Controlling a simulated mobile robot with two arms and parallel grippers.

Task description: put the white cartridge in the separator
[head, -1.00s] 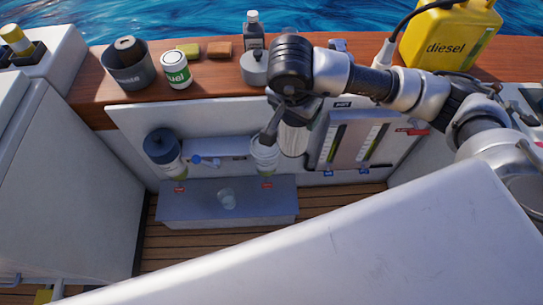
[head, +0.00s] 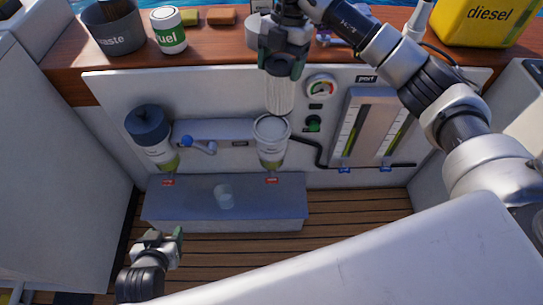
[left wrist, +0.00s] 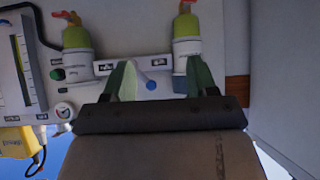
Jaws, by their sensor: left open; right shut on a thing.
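My right gripper (head: 283,66) is shut on the white cartridge (head: 280,96), a pale ribbed cylinder, and holds it upright, pointing down. The cartridge is just above the open separator (head: 272,145), a white cylinder with a clear greenish bowl; I cannot tell whether its lower end is inside the rim. A second separator (head: 152,138) with a dark blue lid is to the left. My left gripper (head: 168,245) is open and empty, low at the left, in front of the grey step. In the left wrist view its fingers (left wrist: 160,78) frame the wall upside down.
A blue-handled lever (head: 200,146) is between the separators. A clear cup (head: 224,196) is on the grey step (head: 285,208). A gauge (head: 321,87) and a sight-glass panel (head: 370,130) are to the right.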

